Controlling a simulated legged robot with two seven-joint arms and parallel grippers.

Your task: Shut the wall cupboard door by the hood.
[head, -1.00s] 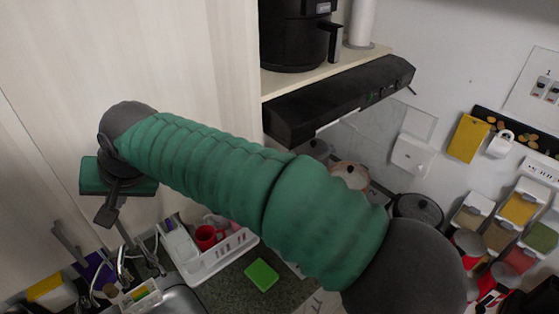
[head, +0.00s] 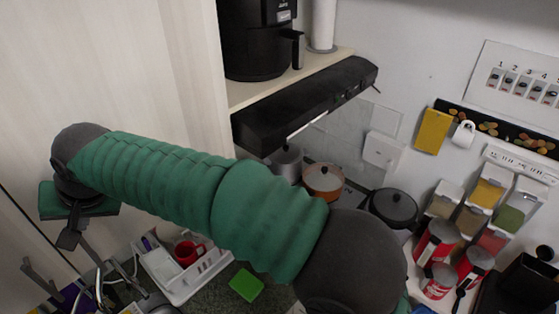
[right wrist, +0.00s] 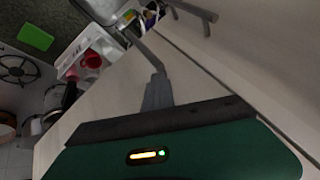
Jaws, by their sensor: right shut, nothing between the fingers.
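The pale wood cupboard door (head: 110,70) fills the left of the head view, left of the open shelf above the black hood (head: 310,100). How far it stands open is hard to tell. In the right wrist view a pale panel (right wrist: 235,65) with a dark seam runs across the right side. My right gripper (head: 70,238) is shut and empty, in front of the door's lower part in the head view. Its fingers (right wrist: 157,85) point along the pale panel in the wrist view. I cannot tell whether they touch it. My left gripper is not in view.
A black air fryer (head: 258,40) and paper roll (head: 321,22) stand on the shelf. Below are a white dish rack (head: 180,284), green sponge (head: 245,285), pots (head: 323,180) and red tins (head: 436,242). A bar handle (right wrist: 190,12) shows in the wrist view.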

